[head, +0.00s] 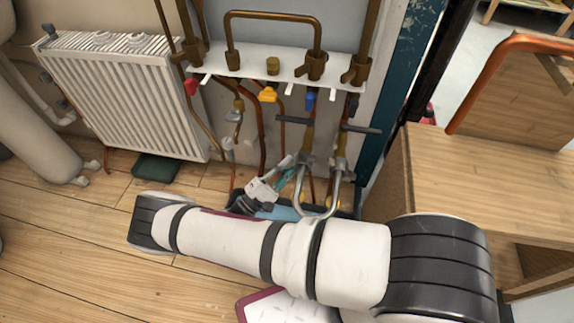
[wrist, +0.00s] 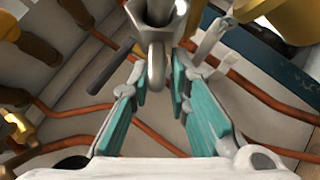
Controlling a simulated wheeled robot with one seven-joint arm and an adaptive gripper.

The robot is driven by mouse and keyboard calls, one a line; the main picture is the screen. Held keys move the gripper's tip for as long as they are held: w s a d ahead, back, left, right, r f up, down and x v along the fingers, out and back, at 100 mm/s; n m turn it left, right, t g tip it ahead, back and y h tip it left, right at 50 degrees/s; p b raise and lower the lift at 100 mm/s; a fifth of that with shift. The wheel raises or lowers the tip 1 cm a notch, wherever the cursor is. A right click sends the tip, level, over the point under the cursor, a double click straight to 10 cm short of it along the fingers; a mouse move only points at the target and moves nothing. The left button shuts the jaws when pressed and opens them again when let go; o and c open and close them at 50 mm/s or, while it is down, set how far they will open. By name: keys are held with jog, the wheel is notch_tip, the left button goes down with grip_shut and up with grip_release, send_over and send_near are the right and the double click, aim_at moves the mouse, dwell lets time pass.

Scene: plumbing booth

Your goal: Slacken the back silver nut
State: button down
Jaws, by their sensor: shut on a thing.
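Two silver nuts sit side by side on the pipework above a silver U-shaped pipe (head: 312,214) in the head view. The left one is the back silver nut (head: 305,160); the other silver nut (head: 340,164) is to its right. My gripper (head: 285,168) reaches in from the left, low beside the U-pipe. In the wrist view, the teal pads of my gripper (wrist: 160,75) stand on either side of silver metal at the top middle.
A white valve rail (head: 270,75) with coloured taps hangs above. Copper pipes (head: 261,140) run down close behind my gripper. A dark crossbar (head: 360,128) passes by the pipes. A white radiator (head: 120,95) is at left, a wooden bench (head: 480,180) at right.

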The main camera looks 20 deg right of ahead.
jog(key=shift+r, duration=0.2)
jog(key=c, duration=1.6)
grip_release()
jog(key=shift+c, duration=0.2)
jog(key=shift+a, duration=0.1)
